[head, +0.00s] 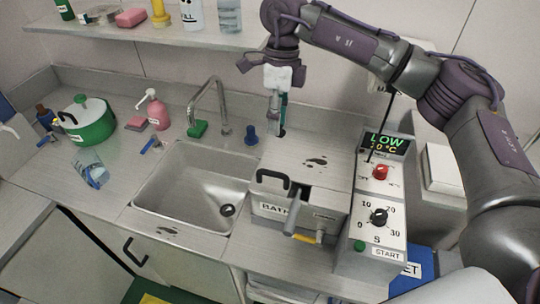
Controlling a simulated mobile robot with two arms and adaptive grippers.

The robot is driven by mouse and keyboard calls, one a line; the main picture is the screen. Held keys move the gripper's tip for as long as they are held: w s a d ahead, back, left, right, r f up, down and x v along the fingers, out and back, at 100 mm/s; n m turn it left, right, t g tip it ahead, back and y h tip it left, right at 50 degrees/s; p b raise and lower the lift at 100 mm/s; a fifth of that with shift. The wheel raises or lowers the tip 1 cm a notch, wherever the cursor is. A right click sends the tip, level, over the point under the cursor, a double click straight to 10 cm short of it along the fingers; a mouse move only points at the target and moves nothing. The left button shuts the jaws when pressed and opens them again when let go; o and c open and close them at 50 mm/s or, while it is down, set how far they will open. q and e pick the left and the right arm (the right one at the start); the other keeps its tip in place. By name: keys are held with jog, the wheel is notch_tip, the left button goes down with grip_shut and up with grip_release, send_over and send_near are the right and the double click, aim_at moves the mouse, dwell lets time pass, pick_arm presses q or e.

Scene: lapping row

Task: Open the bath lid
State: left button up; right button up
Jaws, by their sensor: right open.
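The bath (270,210) is a grey metal box labelled "BATH", set into the counter right of the sink. A black handle (272,175) stands at the front left of the bath. My right gripper (278,122) points down above the back left part of the lid, behind the handle and apart from it. It is open, and I see nothing held in it. The fingers overlap in this view. My left gripper is not in view.
The heater control box (382,200) stands close on the right, its display reading "LOW". The sink (190,190) with a curved tap (207,100) is at left. A shelf (150,33) runs behind.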

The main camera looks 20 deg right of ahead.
notch_tip(320, 180, down, 3)
jog(key=s+p, duration=0.1)
jog(key=s, duration=0.1)
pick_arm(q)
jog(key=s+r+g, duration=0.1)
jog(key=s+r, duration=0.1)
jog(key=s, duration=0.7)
pick_arm(e)
jog(key=p, duration=0.2)
send_over(274, 172)
jog(key=w, duration=0.1)
notch_tip(274, 172, down, 5)
jog(key=f, duration=0.2)
jog(key=shift+s+d+f+p, duration=0.1)
jog(key=shift+d+f+p, duration=0.1)
jog(key=shift+f+p, duration=0.15)
jog(key=shift+s+a+f, duration=0.1)
jog(key=shift+s+f, duration=0.05)
jog(key=shift+f, duration=0.55)
jog(key=c, duration=0.7)
grip_shut()
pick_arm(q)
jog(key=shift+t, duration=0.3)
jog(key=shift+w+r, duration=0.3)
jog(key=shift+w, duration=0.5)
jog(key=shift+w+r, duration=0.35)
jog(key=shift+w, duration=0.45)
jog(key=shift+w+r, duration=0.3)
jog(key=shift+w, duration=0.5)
